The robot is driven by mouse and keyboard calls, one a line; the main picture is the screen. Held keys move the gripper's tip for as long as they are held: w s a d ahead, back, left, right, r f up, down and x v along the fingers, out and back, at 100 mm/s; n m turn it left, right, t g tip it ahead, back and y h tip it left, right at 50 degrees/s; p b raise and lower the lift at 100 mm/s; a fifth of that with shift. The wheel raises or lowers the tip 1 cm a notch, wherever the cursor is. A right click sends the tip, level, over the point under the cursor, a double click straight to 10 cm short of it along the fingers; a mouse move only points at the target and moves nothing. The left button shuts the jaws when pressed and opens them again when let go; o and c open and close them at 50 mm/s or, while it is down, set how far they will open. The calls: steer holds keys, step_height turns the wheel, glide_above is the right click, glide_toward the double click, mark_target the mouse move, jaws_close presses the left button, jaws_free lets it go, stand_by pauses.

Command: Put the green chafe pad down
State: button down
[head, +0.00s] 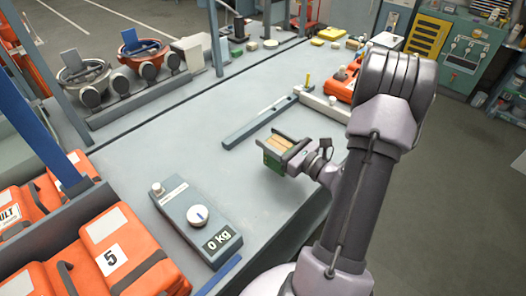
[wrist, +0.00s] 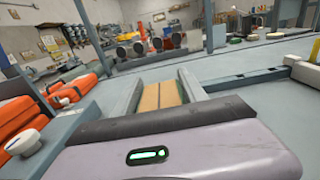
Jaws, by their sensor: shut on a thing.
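My gripper (head: 280,147) is over the grey bench top (head: 190,142), shut on the green chafe pad (head: 272,161). The pad's green edge shows at the fingertips in the head view, with a tan face between the fingers. The fingers hide much of the pad. I cannot tell whether it touches the bench or hangs just above it.
A grey weighing box (head: 197,216) reading 0 kg stands at the near left of the bench. A long grey bar (head: 258,122) lies just beyond my gripper. Orange cases (head: 117,252) sit at the left. Bench between box and bar is clear.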

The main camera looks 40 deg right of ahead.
steer(key=shift+w+a+f+b, duration=0.35)
steer(key=shift+w+f+b, duration=0.2)
steer(key=shift+f, duration=0.15)
steer(key=shift+w+a+f+b, duration=0.35)
steer(key=shift+w+f+b, duration=0.1)
steer(key=shift+w+f, duration=0.2)
steer(key=shift+w+a+f+b, duration=0.35)
steer(key=shift+w+f+b, duration=0.15)
steer(key=shift+f, duration=0.25)
steer(key=c, duration=0.6)
jaws_free()
